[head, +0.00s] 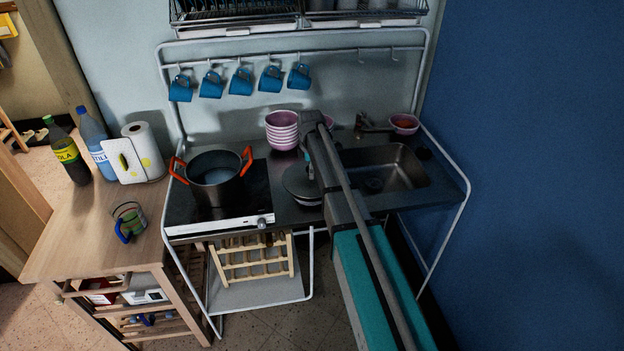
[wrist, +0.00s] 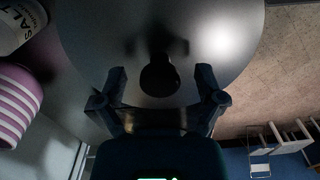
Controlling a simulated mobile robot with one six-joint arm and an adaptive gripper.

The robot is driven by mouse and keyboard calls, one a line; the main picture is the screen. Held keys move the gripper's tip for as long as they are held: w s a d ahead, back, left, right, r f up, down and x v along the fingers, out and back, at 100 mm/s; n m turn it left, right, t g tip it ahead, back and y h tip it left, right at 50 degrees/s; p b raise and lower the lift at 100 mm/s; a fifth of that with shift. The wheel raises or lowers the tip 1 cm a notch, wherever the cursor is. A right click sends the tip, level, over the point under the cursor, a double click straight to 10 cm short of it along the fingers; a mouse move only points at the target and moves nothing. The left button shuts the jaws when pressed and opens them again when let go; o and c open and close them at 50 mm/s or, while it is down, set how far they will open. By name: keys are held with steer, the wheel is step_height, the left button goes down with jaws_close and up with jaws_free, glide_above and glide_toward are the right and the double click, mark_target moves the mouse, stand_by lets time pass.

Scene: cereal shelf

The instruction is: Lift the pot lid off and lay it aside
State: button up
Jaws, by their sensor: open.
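The pot (head: 213,176) stands uncovered on the left side of the black hob, with orange-red handles and something pale inside. The lid (head: 297,184) is a grey disc lying on the counter between the hob and the sink, partly hidden by my arm. In the wrist view the lid (wrist: 95,35) fills the upper middle, with its dark round knob (wrist: 160,82) facing me. My gripper (wrist: 162,92) is open, one finger on each side of the knob. No contact with the knob shows. In the head view my arm hides the fingers.
Stacked pink bowls (head: 283,128) stand behind the lid; striped ones (wrist: 18,105) show close at left in the wrist view, beside a salt container (wrist: 20,22). The sink (head: 385,170) is at right. Blue mugs (head: 241,82) hang above. Bottles (head: 68,152) stand at left.

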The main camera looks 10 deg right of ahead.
jaws_close()
stand_by(0.5)
steer(key=shift+r, duration=0.2)
step_height(320, 180, up, 2)
steer(key=shift+r+p, duration=0.1)
steer(key=shift+p, duration=1.15)
steer(key=s+a+r+p, duration=0.6)
steer(key=s+r+p, duration=0.4)
steer(key=s, duration=0.2)
steer(key=shift+s+a+r, duration=0.15)
steer(key=shift+a+r, duration=0.1)
steer(key=shift+a, duration=0.05)
